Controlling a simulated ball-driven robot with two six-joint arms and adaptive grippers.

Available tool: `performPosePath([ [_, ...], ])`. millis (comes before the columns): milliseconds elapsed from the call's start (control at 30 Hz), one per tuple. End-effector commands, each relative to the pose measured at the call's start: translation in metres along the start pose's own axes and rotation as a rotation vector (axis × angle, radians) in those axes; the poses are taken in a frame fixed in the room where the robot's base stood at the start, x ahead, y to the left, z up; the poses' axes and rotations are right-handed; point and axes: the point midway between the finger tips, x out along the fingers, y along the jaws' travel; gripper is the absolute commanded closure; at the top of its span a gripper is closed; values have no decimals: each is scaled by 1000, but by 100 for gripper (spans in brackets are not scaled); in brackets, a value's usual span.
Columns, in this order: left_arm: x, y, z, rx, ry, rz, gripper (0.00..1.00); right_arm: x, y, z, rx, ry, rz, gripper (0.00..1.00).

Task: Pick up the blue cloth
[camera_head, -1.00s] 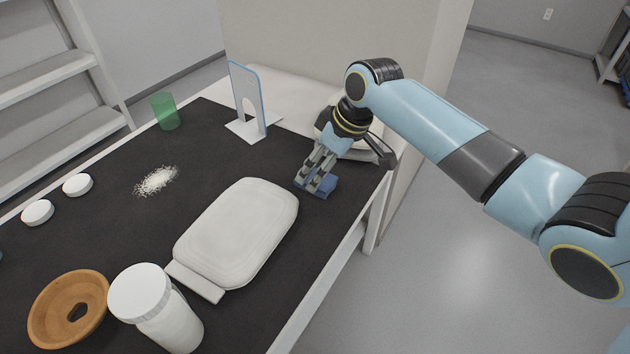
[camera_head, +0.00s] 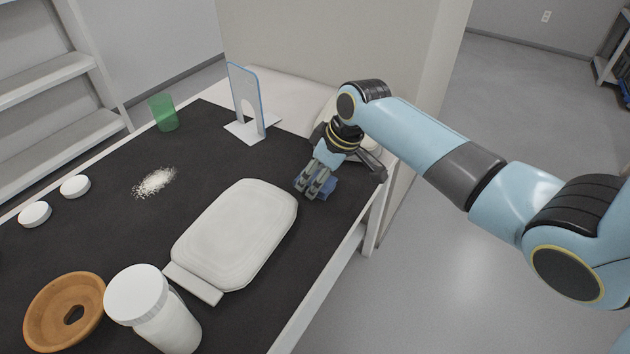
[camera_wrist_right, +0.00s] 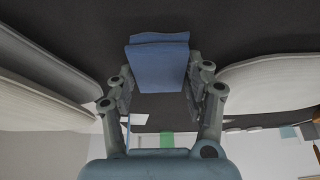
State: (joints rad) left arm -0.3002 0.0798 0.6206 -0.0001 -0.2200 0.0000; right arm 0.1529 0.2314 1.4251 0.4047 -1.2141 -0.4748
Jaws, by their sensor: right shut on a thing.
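The blue cloth (camera_head: 326,187) is a small folded block at the right part of the black mat, partly hidden behind my right gripper (camera_head: 312,190). In the right wrist view the cloth (camera_wrist_right: 160,65) sits between the two fingers of the right gripper (camera_wrist_right: 158,88), which are shut on its sides. The gripper points down at the mat; I cannot tell whether the cloth is clear of it. My left gripper is in neither view.
A white stand with a blue edge (camera_head: 247,100) is behind. A pale rounded object is behind the gripper.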

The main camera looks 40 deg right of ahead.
Motion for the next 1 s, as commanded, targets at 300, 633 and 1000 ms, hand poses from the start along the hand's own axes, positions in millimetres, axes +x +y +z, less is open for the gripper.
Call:
performPosePath([
  [300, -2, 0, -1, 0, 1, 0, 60, -8, 0, -3, 0, 1, 1, 76],
  [633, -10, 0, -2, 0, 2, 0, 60, -60, 5, 1, -3, -3, 4, 76],
  [1000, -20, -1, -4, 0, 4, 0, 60, -131, 14, 54, -5, -4, 2, 76],
])
